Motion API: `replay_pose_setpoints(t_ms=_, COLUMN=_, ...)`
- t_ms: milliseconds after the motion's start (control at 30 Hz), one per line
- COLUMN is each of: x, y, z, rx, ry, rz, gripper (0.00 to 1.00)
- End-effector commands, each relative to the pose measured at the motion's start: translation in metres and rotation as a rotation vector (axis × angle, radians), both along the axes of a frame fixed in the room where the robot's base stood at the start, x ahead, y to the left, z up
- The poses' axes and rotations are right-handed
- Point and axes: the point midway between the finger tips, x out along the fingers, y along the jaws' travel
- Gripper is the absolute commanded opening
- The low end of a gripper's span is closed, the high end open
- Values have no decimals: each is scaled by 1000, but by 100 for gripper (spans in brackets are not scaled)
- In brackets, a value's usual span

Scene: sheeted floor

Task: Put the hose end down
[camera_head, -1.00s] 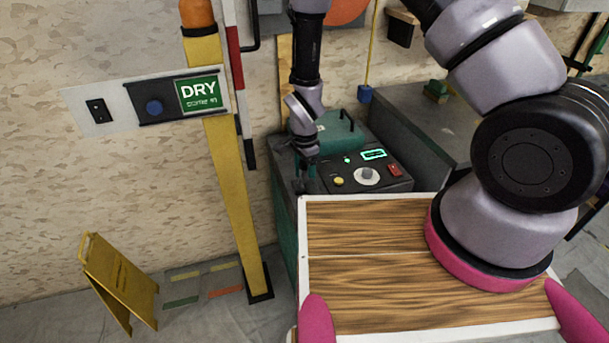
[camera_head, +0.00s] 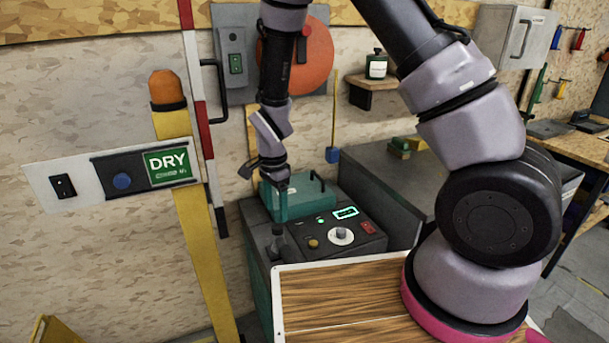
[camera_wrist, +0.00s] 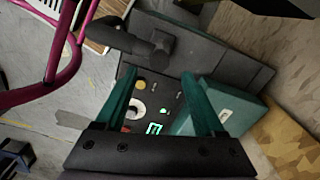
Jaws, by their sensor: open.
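The hose end appears to be the dark, short nozzle-like piece (camera_head: 279,241) standing on the left front part of the grey-green machine's top (camera_head: 262,232). In the wrist view the black hose end (camera_wrist: 150,42) rests on the machine's dark top, beyond my fingertips. My gripper (camera_head: 281,186) is above it and apart from it. In the wrist view my gripper (camera_wrist: 160,74) has its two teal fingers spread, with nothing between them. Where the hose runs from the end is not clear.
The machine's control panel (camera_head: 340,235) has a white dial, buttons and a lit display. A teal box with a handle (camera_head: 300,198) is behind it. A yellow post (camera_head: 200,235) with a DRY sign (camera_head: 170,166) stands left. A grey bench (camera_head: 395,180) is at right.

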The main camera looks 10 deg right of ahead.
Motion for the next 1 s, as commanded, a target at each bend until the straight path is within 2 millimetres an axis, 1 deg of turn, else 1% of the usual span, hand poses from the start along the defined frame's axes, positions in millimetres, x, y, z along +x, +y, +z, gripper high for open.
replay_pose_setpoints(t_ms=100, x=0, y=0, z=2, rx=1, ry=-1, rz=0, gripper=71)
replay_pose_setpoints(t_ms=167, x=3, y=-2, z=7, rx=8, ry=-5, rz=4, gripper=71)
replay_pose_setpoints(t_ms=267, x=10, y=-8, z=32, rx=34, ry=-23, rz=23, gripper=71)
replay_pose_setpoints(t_ms=367, x=20, y=-24, z=77, rx=77, ry=-59, rz=63, gripper=71)
replay_pose_setpoints(t_ms=400, x=24, y=-32, z=99, rx=96, ry=-79, rz=84, gripper=71)
replay_pose_setpoints(t_ms=467, x=26, y=-46, z=131, rx=122, ry=-111, rz=121, gripper=71)
replay_pose_setpoints(t_ms=500, x=26, y=-56, z=151, rx=136, ry=-133, rz=145, gripper=71)
replay_pose_setpoints(t_ms=633, x=21, y=-92, z=214, rx=168, ry=-217, rz=228, gripper=71)
replay_pose_setpoints(t_ms=700, x=13, y=-111, z=245, rx=176, ry=-267, rz=273, gripper=71)
replay_pose_setpoints(t_ms=767, x=4, y=-127, z=269, rx=176, ry=-311, rz=313, gripper=71)
replay_pose_setpoints(t_ms=800, x=-3, y=-138, z=284, rx=172, ry=-341, rz=339, gripper=71)
replay_pose_setpoints(t_ms=867, x=-15, y=-154, z=306, rx=163, ry=-386, rz=379, gripper=71)
replay_pose_setpoints(t_ms=900, x=-24, y=-164, z=319, rx=154, ry=-418, rz=405, gripper=71)
replay_pose_setpoints(t_ms=967, x=-39, y=-178, z=337, rx=135, ry=-463, rz=446, gripper=71)
replay_pose_setpoints(t_ms=1000, x=-49, y=-187, z=347, rx=119, ry=-493, rz=472, gripper=71)
